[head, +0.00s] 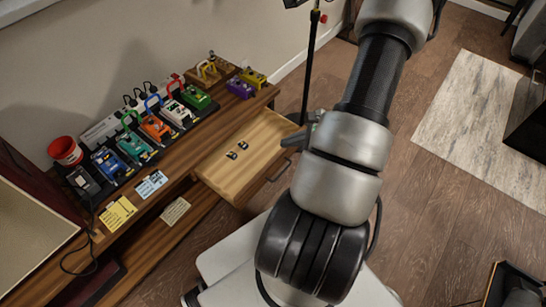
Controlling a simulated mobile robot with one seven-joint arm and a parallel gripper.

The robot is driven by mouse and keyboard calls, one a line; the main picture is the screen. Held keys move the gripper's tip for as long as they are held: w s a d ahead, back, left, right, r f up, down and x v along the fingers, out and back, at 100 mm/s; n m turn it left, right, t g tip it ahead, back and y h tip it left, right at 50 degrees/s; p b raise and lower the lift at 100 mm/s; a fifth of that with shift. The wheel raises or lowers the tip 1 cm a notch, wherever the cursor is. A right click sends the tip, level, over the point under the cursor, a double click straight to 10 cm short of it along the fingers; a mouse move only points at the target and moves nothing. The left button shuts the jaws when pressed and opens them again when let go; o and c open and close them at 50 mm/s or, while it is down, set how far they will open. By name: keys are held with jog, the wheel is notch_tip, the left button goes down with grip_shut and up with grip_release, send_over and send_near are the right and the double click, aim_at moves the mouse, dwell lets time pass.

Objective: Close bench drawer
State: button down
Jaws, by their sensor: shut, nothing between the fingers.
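The bench drawer (222,178) is light wood and stands pulled out from the long brown bench (172,178), its inside showing. Its dark handle (281,171) is on the front face, which looks toward the right. My gripper (293,154) shows only in part, as dark grey pieces poking out left of my arm near the drawer's front right corner. It is shut and empty. The rest of it is hidden behind my arm. I cannot tell whether it touches the drawer front.
Several coloured pedals (156,127), a red cup (65,151) and notes (117,214) are on the bench. A black stand (310,62) rises behind the drawer. Wooden floor (425,200) is open to the right, with a pale rug (490,125).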

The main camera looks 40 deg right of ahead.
jog(key=s+d+f+m+h, duration=0.2)
jog(key=s+f+m, duration=0.45)
jog(key=f, duration=0.35)
jog(key=b, duration=0.3)
send_near(272, 166)
jog(key=shift+n+t, duration=0.25)
jog(key=shift+t, duration=0.15)
jog(key=shift+s+f+x, duration=0.15)
jog(key=shift+x, duration=1.2)
jog(key=shift+s+f+x, duration=0.1)
jog(key=shift+x, duration=1.25)
